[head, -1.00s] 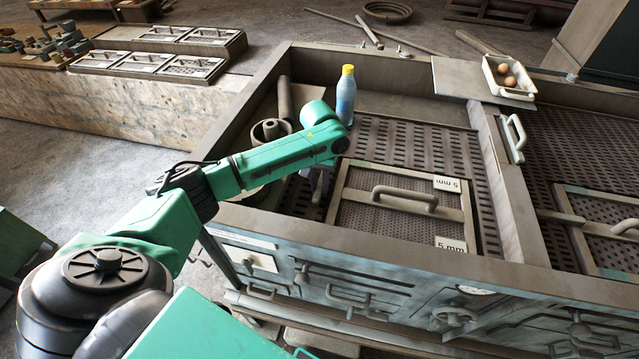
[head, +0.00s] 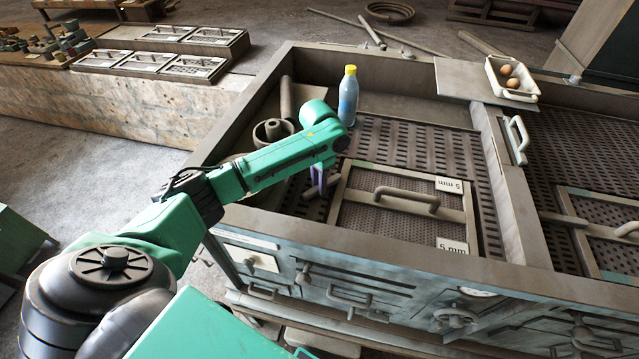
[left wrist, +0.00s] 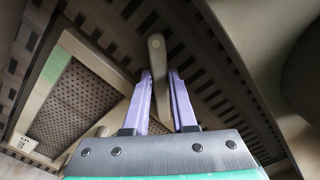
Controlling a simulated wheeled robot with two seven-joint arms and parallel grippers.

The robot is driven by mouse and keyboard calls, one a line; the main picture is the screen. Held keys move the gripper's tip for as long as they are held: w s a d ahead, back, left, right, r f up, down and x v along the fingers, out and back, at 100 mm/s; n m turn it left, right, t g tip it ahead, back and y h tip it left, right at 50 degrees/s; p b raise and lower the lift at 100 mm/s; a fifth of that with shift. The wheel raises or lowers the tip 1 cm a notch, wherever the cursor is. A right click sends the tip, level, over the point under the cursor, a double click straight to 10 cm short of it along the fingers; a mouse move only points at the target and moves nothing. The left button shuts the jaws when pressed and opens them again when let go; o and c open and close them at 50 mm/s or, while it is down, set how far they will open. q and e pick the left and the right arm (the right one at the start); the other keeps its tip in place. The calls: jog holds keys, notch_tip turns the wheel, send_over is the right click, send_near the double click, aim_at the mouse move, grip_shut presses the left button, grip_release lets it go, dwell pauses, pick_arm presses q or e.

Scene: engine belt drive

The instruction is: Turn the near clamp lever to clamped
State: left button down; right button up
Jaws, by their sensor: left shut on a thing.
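The near clamp lever (left wrist: 157,62) is a grey-brown bar with a rounded end. In the left wrist view it stands between the two purple fingers of my left gripper (left wrist: 160,88), which is shut on it. In the head view the fingers (head: 319,178) reach down beside the left edge of the framed 5 mm screen (head: 352,178). The part of the lever (head: 335,184) that shows there is small and partly hidden by the fingers. The lever's pivot is not clear. My right gripper is not in view.
A bottle with a yellow cap (head: 348,97) stands behind my left forearm. Round grey parts (head: 270,131) sit left of it. The bin wall (head: 385,245) runs along the near side. A tray with eggs (head: 512,80) stands at the back right.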

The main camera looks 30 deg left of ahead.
pick_arm(q)
jog(key=m, duration=0.4)
jog(key=shift+w+a+r+m, duration=0.1)
jog(key=shift+w+a+m, duration=0.15)
jog(key=shift+m, duration=0.05)
jog(key=m, duration=0.5)
jog(key=shift+w+a, duration=0.1)
jog(key=shift+w, duration=0.2)
jog(key=shift+m, duration=0.3)
jog(key=c, duration=0.7)
grip_release()
